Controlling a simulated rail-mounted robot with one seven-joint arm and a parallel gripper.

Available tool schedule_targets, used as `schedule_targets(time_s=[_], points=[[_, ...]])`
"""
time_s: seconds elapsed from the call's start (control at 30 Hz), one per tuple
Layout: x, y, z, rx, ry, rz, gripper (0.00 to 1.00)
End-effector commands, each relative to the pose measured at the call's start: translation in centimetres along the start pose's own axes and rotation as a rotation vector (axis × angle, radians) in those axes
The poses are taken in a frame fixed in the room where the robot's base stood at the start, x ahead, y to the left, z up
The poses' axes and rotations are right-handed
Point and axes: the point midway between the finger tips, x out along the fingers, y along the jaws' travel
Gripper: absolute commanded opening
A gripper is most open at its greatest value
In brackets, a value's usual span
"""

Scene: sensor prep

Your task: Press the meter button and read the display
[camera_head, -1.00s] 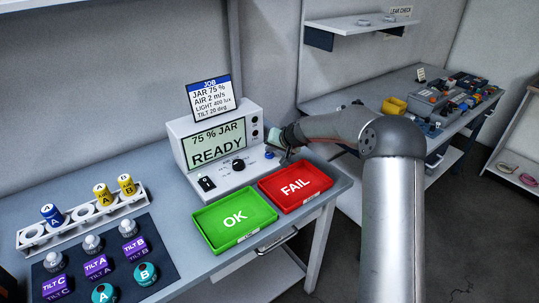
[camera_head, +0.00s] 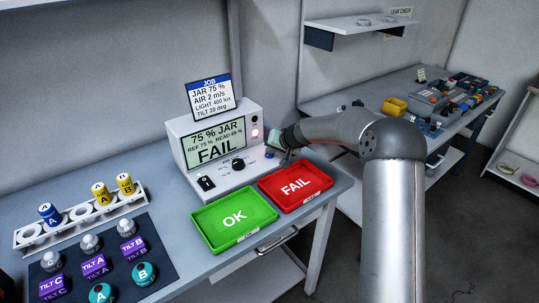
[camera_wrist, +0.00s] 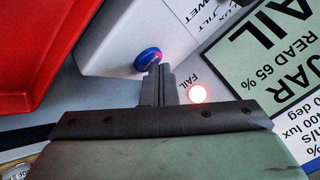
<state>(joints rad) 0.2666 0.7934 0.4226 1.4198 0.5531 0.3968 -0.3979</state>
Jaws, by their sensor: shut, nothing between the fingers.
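The white meter (camera_head: 178,130) stands on the bench, its display (camera_head: 215,141) reading "75 % JAR", a REF 75 % and READ line, and "FAIL". In the wrist view the display (camera_wrist: 262,55) shows "READ 65 %". A lamp marked FAIL (camera_wrist: 198,94) glows red; it also shows in the head view (camera_head: 254,133). The blue button (camera_wrist: 148,60) is at the tips of my shut, empty gripper (camera_wrist: 157,72); I cannot tell whether they touch. In the head view my gripper (camera_head: 277,149) is at the right side of the meter, beside the button (camera_head: 269,155).
A green OK tray (camera_head: 208,238) and a red FAIL tray (camera_head: 323,187) lie in front of the meter. A job card (camera_head: 209,96) stands above it. A white rack (camera_head: 25,242) and a dark mat (camera_head: 170,258) with several sensors are at left.

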Motion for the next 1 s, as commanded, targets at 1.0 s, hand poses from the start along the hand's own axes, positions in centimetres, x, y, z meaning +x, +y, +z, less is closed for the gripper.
schedule_targets(time_s=[1.0], points=[[-1.3,-0.9,-0.9,0.000,-0.001,0.000,0.00]])
